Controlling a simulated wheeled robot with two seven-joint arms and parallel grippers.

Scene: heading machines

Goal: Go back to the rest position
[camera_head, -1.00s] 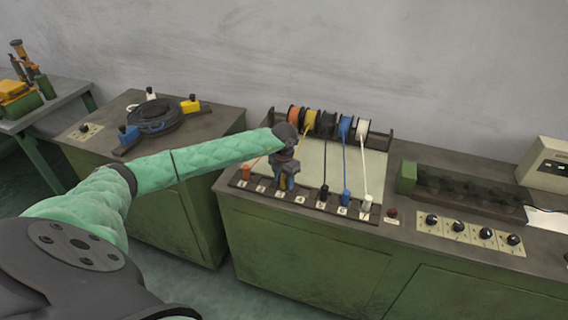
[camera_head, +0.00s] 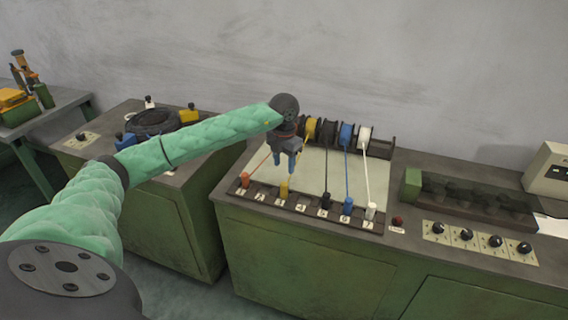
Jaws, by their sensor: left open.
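My left arm comes in from the left in a green padded sleeve. My left gripper (camera_head: 285,168) points down, open and empty, above the pale board of the wire rack. The yellow plug (camera_head: 284,188) sits in the numbered strip (camera_head: 303,204) just below the fingertips, apart from them. An orange plug (camera_head: 244,180), a black plug (camera_head: 325,201), a blue plug (camera_head: 348,206) and a white plug (camera_head: 371,211) also stand in the strip, each with a wire. The gripper's wrist partly hides the orange and yellow spools. My right gripper is not in view.
Spools, including a blue one (camera_head: 346,134) and a white one (camera_head: 364,139), stand behind the board. A knob panel (camera_head: 480,240) and a dark trough (camera_head: 465,192) lie to the right. A coiled black ring (camera_head: 152,122) lies on the left cabinet, behind my arm.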

